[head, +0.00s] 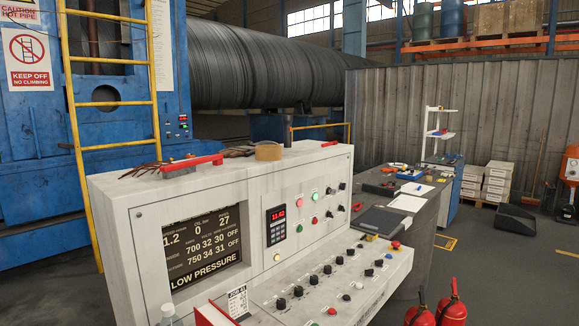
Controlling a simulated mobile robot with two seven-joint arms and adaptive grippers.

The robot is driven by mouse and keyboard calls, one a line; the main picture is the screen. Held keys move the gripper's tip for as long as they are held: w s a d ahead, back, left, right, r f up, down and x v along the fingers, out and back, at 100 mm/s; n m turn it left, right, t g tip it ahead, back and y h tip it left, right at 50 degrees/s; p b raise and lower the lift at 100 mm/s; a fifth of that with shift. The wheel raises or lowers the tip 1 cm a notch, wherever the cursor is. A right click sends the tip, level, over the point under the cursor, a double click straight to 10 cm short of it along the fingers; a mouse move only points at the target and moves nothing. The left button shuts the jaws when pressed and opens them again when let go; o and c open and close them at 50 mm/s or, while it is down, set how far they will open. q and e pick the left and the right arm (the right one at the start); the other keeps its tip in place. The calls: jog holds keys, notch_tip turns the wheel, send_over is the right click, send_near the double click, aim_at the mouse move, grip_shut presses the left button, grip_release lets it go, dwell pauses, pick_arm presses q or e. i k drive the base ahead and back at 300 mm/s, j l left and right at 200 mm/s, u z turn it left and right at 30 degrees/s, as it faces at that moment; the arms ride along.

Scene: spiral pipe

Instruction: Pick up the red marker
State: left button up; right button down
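Neither of my grippers is in view. No item can be told for certain as the red marker. A small thin red item (330,144) lies at the right end of the top of the white control console (120,205); it is too small to identify. A longer red bar-shaped item (192,162) lies near the left end of the same top. Small red items (389,170) also show on the grey workbench (428,208) behind the console, too small to tell apart.
A dark laptop-like slab (378,221) and papers (407,203) lie on the workbench. Two red fire extinguishers (451,312) stand at the lower right. A yellow ladder (70,100) rises at left. The right floor is mostly open.

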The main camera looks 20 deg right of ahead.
aim_at(334, 142)
jog(key=i+j+z, duration=0.1)
jog(key=i+z, duration=0.25)
jog(key=z, duration=0.15)
jog(key=i+j+z, duration=0.25)
jog(key=z, duration=0.25)
